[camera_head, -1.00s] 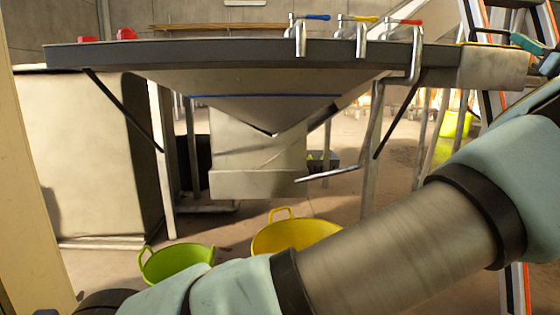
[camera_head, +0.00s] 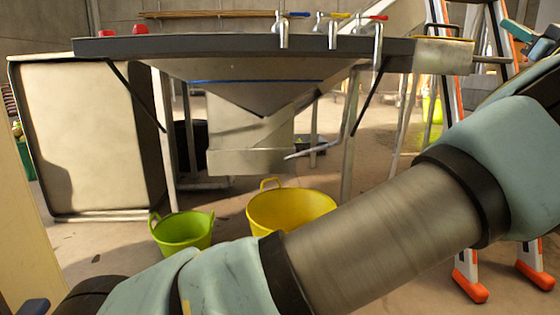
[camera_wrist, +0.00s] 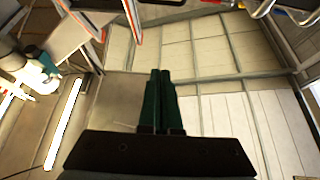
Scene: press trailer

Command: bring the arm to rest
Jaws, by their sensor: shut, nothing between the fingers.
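My arm (camera_head: 380,235) crosses the lower right of the head view, a grey-brown link between pale teal joints. My gripper is not clearly seen in the head view. In the wrist view my gripper (camera_wrist: 161,74) shows as two dark green fingers side by side, closed together with nothing between them. It points at a pale panelled surface, with no object near the fingertips.
A metal press table (camera_head: 240,47) with a funnel-shaped underside and several valves stands ahead. A green tub (camera_head: 182,232) and a yellow tub (camera_head: 290,212) sit on the floor below. A pale cabinet (camera_head: 85,140) stands left, an orange-footed ladder (camera_head: 458,215) right.

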